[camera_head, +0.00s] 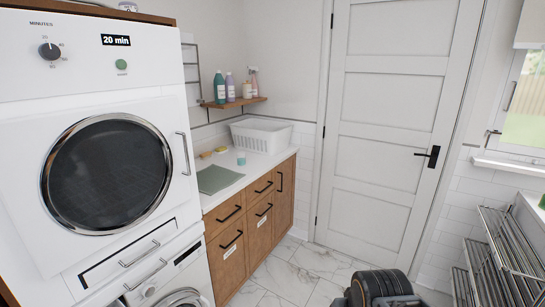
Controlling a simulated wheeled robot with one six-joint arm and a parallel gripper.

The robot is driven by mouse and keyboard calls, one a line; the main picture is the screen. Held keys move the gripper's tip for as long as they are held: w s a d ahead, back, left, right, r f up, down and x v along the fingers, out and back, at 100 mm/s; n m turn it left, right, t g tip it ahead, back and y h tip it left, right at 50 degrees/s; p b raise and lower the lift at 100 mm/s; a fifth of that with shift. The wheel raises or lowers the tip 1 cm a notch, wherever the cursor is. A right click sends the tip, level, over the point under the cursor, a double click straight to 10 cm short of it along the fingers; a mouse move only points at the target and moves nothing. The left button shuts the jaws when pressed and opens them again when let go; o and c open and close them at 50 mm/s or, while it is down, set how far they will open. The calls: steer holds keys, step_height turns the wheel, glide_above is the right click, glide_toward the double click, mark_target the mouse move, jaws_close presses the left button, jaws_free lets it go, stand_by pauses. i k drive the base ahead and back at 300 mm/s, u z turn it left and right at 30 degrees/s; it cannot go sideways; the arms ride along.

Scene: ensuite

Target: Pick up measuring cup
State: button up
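A grey-green folded cloth (220,178) and small yellow items (222,150) lie on the counter. Wooden drawers (233,238) are below. Stacked white machines (110,160) stand left, a drying rack (495,255) right. The tiled floor by the closed door (385,120) is clear.

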mark_target(241, 157)
steer(key=z, duration=0.25)
steer(key=i, duration=1.55)
steer(key=u, duration=0.4)
steer(key=i, duration=0.8)
steer(key=u, duration=1.4)
steer(key=i, duration=0.65)
steer(key=u, duration=0.55)
